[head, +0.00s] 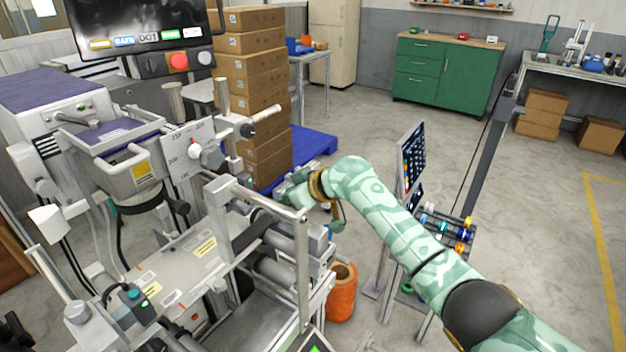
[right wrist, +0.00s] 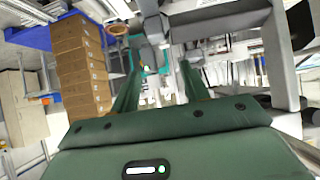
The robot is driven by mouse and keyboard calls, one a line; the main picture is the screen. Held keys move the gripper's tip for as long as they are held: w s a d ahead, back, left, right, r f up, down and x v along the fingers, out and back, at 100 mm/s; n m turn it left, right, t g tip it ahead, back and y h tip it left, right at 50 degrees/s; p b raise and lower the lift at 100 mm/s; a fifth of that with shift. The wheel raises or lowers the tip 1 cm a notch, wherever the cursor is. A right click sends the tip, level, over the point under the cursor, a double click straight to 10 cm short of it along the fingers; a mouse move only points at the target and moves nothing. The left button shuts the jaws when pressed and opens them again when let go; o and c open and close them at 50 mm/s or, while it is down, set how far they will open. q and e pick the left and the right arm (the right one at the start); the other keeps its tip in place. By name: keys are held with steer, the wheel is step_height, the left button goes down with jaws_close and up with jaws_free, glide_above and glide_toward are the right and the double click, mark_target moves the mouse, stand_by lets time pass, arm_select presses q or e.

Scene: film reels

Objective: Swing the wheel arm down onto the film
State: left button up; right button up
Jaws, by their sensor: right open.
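The packaging machine (head: 180,245) fills the left of the head view. A grey metal bracket arm (head: 255,198) reaches across its near right side, above rollers (head: 275,270). I cannot tell for sure which part is the wheel arm. A dark band (head: 250,238) slopes under the bracket and may be film. My right gripper (head: 288,194) is at the machine's right side, just behind the bracket, partly hidden by it. In the right wrist view its two green fingers (right wrist: 158,75) are apart with nothing clearly held between them. My left gripper is not in view.
An orange spool (head: 342,292) stands on the floor below my right forearm. Stacked cartons (head: 252,75) stand on a blue pallet (head: 312,148) behind.

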arm_select(q)
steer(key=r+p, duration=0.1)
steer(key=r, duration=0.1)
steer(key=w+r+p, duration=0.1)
steer(key=p, duration=0.1)
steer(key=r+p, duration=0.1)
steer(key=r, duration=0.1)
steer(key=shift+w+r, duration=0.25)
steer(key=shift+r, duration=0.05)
arm_select(e)
steer(key=v, duration=1.2)
